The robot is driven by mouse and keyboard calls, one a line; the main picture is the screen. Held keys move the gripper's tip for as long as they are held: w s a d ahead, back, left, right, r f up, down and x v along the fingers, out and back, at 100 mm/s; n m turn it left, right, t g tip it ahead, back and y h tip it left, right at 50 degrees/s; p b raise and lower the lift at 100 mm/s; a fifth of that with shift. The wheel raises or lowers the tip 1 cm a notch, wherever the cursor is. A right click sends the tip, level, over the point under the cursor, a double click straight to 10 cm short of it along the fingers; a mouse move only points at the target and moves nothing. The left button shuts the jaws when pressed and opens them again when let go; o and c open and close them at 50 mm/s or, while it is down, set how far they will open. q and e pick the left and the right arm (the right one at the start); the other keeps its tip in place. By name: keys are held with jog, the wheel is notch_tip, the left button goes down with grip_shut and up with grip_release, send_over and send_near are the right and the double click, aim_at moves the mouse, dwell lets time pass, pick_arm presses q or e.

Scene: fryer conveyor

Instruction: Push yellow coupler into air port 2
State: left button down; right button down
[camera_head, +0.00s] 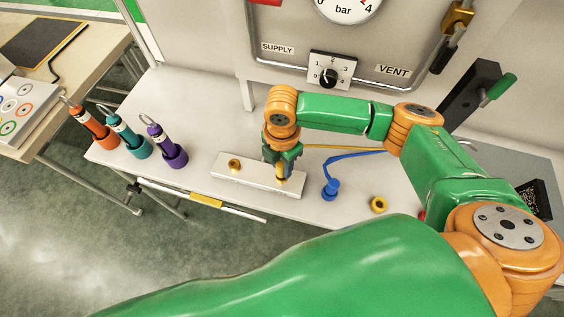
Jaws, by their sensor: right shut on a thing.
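The white port block (232,175) lies on the bench with a brass port (235,165) near its left end. My right gripper (282,167) points down over the block's right end and is shut on the yellow coupler (282,180). Only the lower part of the coupler shows below the fingers. It stands about upright at the block's right end; I cannot tell how far it is seated. A yellow hose (345,147) runs right from behind the gripper. Port numbers are not readable. My left gripper is not in view.
A blue coupler (331,187) with a blue hose stands right of the block, and a yellow ring (378,205) lies farther right. Orange, teal (132,135) and purple tools stand in cups at left. A panel with a dial (332,70) rises behind. The bench between is clear.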

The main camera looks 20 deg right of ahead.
jog(key=shift+f, duration=0.3)
jog(key=c, duration=0.5)
grip_release()
notch_tip(320, 180, up, 6)
jog(key=p, duration=0.6)
jog(key=shift+r+p, duration=0.15)
jog(key=shift+p, duration=0.25)
